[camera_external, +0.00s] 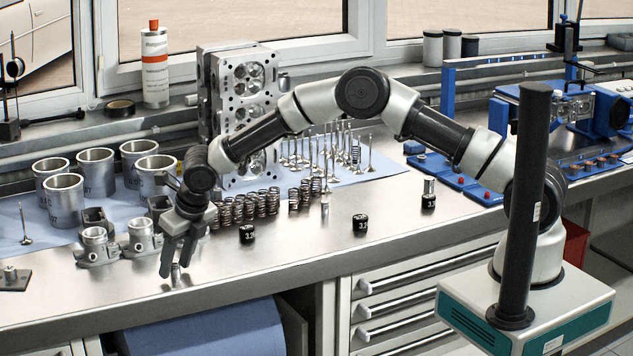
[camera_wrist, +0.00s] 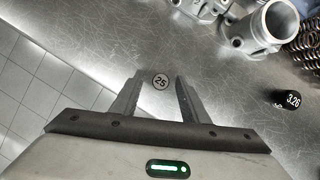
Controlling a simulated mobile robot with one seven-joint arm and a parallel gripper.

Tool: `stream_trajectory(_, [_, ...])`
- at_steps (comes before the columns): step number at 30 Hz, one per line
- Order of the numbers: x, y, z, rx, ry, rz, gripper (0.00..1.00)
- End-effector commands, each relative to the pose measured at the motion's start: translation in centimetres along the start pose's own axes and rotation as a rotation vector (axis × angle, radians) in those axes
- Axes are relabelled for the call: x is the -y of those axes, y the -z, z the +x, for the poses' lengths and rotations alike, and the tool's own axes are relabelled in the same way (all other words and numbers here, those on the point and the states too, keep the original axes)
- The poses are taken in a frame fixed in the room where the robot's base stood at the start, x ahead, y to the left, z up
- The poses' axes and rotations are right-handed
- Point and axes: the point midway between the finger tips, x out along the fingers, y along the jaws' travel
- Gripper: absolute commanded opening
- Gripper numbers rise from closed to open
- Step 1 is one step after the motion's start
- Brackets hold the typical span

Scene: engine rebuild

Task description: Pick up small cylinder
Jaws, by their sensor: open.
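A small metal cylinder (camera_external: 176,275) stands on the steel bench top near its front edge. In the wrist view its round top (camera_wrist: 160,82) is marked 25. My gripper (camera_external: 178,262) points down over it and is open. In the wrist view the cylinder's top shows between the two fingers of the gripper (camera_wrist: 160,88), with a gap on each side. From these views I cannot tell exactly how far down the fingers reach beside it. Another small silver cylinder (camera_external: 325,207) stands farther right on the bench.
Valve springs (camera_external: 262,203) stand to the right. Black marked blocks (camera_external: 247,234) sit along the bench; one (camera_wrist: 287,99) shows at the wrist view's right. The bench edge is near.

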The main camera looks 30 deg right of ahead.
Motion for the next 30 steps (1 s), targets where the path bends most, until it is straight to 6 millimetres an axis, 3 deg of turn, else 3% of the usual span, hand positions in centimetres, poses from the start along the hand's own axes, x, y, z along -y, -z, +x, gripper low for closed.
stream_trajectory(3, [0.0,0.0,0.0,0.000,0.000,0.000,0.39])
stream_trajectory(10, [0.0,0.0,-0.1,0.000,0.000,0.000,0.01])
stream_trajectory(20, [0.0,-0.3,-0.5,0.002,0.000,0.001,0.00])
stream_trajectory(30, [0.0,-2.7,-6.3,0.004,0.000,0.002,0.00])
